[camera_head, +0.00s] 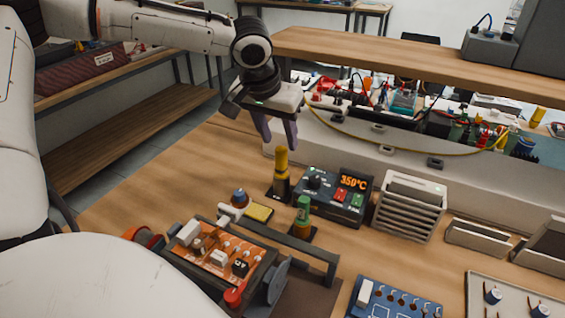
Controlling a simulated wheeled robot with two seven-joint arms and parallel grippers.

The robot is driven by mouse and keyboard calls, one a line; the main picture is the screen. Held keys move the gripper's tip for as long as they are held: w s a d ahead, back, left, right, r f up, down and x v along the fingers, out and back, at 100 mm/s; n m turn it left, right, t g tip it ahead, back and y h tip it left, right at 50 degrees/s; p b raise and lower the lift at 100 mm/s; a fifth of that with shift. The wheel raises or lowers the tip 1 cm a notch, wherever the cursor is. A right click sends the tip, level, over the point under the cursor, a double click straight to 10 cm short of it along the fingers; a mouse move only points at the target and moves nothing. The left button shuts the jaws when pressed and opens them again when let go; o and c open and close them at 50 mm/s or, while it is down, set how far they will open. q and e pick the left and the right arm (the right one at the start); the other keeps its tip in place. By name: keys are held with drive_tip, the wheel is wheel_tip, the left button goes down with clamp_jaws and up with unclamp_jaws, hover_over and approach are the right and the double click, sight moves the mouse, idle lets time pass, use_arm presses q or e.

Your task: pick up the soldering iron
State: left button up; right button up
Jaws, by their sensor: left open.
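Two upright handles stand in dark holders beside the soldering station. One is yellow (281,168) and the other is green (303,212). I cannot tell for certain which is the soldering iron; the tips of both are hidden in their holders. The soldering station (333,195) shows 350°C on its display. My left gripper (277,136) is open and empty, pointing down just above and behind the yellow handle in the picture, apart from it as far as I can see. My right gripper is not in view.
A circuit board in a clamp frame (218,256) stands in front of the handles. A grey slotted box (409,207) is right of the station. A blue board (395,302) and a parts tray (515,300) lie at lower right. A shelf (420,63) crosses the back. The left tabletop is clear.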

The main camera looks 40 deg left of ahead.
sight(280, 149)
use_arm(q)
drive_tip(key=x, duration=0.4)
drive_tip(key=shift+s+f, duration=0.3)
drive_tip(key=shift+f, duration=0.1)
drive_tip(key=shift+w+f, duration=0.15)
drive_tip(key=shift+f, duration=0.15)
drive_tip(key=c, duration=1)
